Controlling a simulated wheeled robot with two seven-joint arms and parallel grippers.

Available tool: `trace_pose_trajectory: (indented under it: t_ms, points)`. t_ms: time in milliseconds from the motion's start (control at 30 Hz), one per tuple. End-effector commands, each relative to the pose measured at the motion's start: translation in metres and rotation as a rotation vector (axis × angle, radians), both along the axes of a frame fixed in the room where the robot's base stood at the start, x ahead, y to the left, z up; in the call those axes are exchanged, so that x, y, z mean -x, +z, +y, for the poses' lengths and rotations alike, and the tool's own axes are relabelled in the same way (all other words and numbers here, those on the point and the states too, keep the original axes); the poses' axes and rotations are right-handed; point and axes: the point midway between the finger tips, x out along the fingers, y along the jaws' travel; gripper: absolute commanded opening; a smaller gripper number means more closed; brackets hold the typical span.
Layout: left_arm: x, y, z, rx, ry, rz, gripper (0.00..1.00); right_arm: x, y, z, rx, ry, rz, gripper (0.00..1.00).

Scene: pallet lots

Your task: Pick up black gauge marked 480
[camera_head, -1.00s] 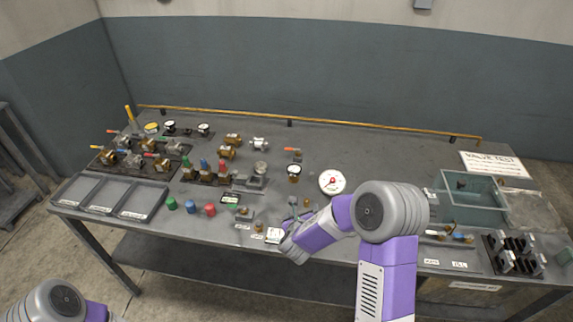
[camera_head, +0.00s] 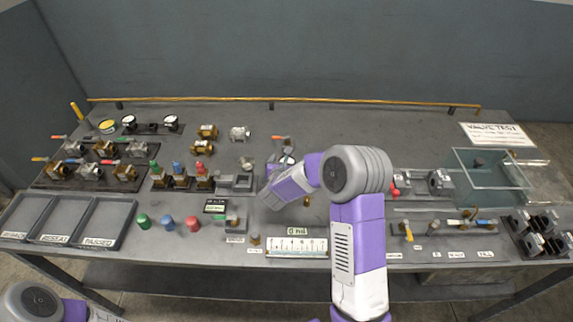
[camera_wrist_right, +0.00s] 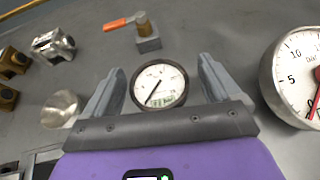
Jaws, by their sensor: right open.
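A black-rimmed gauge (camera_wrist_right: 158,85) with a white face and a dark needle sits between the two fingers of my right gripper (camera_wrist_right: 158,78) in the right wrist view. The fingers are apart, one on each side, with visible gaps to the rim. The small marking low on its face is too blurred to read. In the head view the same gauge (camera_head: 287,160) is partly hidden behind my right gripper (camera_head: 273,172). More dark gauges (camera_head: 129,121) (camera_head: 171,122) stand at the back left. My left arm shows at the bottom left; its gripper is out of frame.
A large silver gauge (camera_wrist_right: 303,83) with a red needle stands close on the right. A valve with an orange handle (camera_wrist_right: 127,22) stands behind, and a metal cup (camera_wrist_right: 62,108) is on the left. A glass-walled tank (camera_head: 488,180) is at the right.

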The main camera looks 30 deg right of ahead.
Motion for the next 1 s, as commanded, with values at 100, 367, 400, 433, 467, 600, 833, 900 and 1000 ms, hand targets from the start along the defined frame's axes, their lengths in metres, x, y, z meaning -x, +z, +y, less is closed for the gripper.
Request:
trace_pose_trajectory:
  t_ms: [100,367,400,433,467,600,833,900,1000]
  points:
    - [-0.0003,-0.0009,0.0001,0.0,0.0,-0.001,0.4,-0.0086,-0.0045,-0.0071,0.001,0.0,-0.001,0.91]
    - [-0.0003,-0.0008,0.0,0.0,0.0,-0.001,0.4,-0.0104,-0.0049,-0.0087,0.0,0.001,-0.001,0.91]
    - [-0.0003,-0.0008,0.0,0.0,0.0,-0.001,0.4,-0.0104,-0.0049,-0.0087,0.0,0.001,-0.001,0.86]
    - [-0.0003,-0.0008,0.0,0.0,0.0,-0.001,0.4,-0.0104,-0.0048,-0.0086,0.0,0.001,-0.001,0.81]
    - [-0.0003,-0.0008,0.0,0.0,0.0,-0.001,0.4,-0.0104,-0.0048,-0.0086,0.0,0.001,-0.001,0.77]
    - [-0.0003,-0.0008,0.0,0.0,0.0,-0.001,0.4,-0.0103,-0.0049,-0.0085,0.001,0.001,0.0,0.55]
    - [-0.0003,-0.0008,0.0,0.0,0.0,0.0,0.4,-0.0104,-0.0043,-0.0085,0.001,0.001,-0.002,0.3]
    - [-0.0002,-0.0008,-0.0001,0.0,0.0,0.0,0.4,-0.0104,-0.0043,-0.0085,0.001,0.001,-0.002,0.3]
    - [-0.0002,-0.0004,0.0,0.0,0.0,0.0,0.4,-0.0105,-0.0026,-0.0086,0.002,0.001,-0.003,0.3]
